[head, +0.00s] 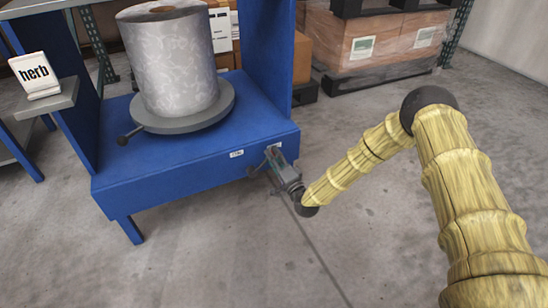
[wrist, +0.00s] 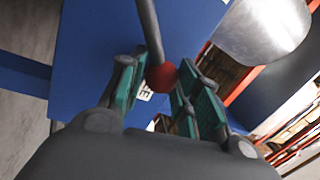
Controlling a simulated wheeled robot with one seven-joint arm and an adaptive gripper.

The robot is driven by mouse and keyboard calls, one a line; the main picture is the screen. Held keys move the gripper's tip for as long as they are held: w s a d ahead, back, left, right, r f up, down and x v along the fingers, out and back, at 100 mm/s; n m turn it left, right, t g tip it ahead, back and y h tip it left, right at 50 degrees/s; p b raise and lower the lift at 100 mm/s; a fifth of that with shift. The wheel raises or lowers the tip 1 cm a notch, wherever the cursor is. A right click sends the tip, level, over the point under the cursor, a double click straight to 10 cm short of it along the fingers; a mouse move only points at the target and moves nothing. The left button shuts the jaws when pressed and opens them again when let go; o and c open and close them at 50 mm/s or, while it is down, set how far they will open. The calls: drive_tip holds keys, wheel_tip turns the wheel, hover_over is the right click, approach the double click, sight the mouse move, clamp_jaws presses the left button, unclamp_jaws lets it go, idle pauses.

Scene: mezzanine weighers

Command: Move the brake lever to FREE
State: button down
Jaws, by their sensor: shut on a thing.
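The brake lever shows in the wrist view as a grey rod (wrist: 147,28) ending in a red ball knob (wrist: 161,77). My gripper (wrist: 164,74) has its green-padded fingers on either side of the knob and is shut on it. In the head view my gripper (head: 272,162) is at the right front corner of the blue stand (head: 190,178), and it mostly hides the lever there. A small white label (head: 237,154) is on the stand's front face; its text is too small to read.
A large silver roll (head: 170,60) stands on a grey round plate (head: 205,116) with a dark-knobbed handle (head: 123,140) at its left. A "herb" sign (head: 34,75) sits on a side shelf. Wrapped boxes (head: 370,42) stand behind. The floor in front is clear.

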drive_tip(key=c, duration=1)
unclamp_jaws()
drive_tip(key=shift+a+f, duration=0.1)
drive_tip(key=shift+a, duration=0.1)
drive_tip(key=shift+c, duration=0.2)
drive_tip(key=shift+d, duration=0.15)
drive_tip(key=shift+d, duration=0.1)
drive_tip(key=v, duration=1.2)
drive_tip(key=shift+f, duration=0.1)
